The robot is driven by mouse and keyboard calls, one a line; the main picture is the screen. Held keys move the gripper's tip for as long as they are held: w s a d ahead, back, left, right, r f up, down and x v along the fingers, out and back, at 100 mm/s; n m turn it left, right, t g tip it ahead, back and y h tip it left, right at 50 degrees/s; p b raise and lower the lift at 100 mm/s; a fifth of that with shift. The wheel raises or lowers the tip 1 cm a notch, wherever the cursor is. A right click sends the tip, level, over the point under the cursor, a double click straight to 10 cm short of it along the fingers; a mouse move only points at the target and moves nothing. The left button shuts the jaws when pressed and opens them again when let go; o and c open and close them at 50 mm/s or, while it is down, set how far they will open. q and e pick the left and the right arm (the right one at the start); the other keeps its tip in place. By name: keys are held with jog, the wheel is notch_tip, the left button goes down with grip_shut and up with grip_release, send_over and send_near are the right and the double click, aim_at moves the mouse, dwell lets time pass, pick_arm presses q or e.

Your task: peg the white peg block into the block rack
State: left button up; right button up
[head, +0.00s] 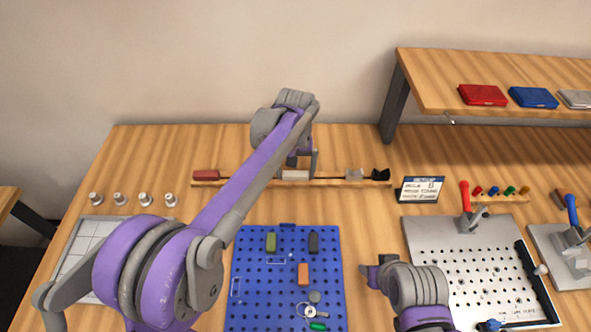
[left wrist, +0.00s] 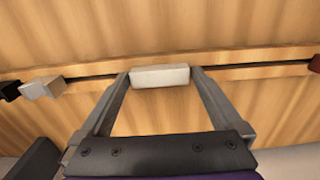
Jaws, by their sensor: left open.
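The white peg block (head: 295,174) sits at the long wooden block rack (head: 240,182) near the back of the table. In the left wrist view the white block (left wrist: 160,76) lies across the dark groove of the rack (left wrist: 235,69). My left gripper (head: 298,172) is open over the rack. Its two fingertips stand on either side of the white block; whether they touch it I cannot tell. How deep the block sits is hidden. My right gripper (head: 372,275) hangs at lower right, away from the rack, and its fingers are unclear.
The rack also bears a red block (head: 206,175), a light grey block (head: 355,174) and a black block (head: 381,174). A blue pegboard (head: 256,300) with small parts lies in front. A sign (head: 420,189) stands right of the rack, below a raised shelf (head: 440,96).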

pick_arm(q)
notch_tip(320, 180, up, 11)
jog(key=shift+f+p, duration=0.15)
jog(key=shift+p, duration=0.2)
pick_arm(e)
jog(key=shift+w+r, duration=0.1)
jog(key=shift+r, duration=0.35)
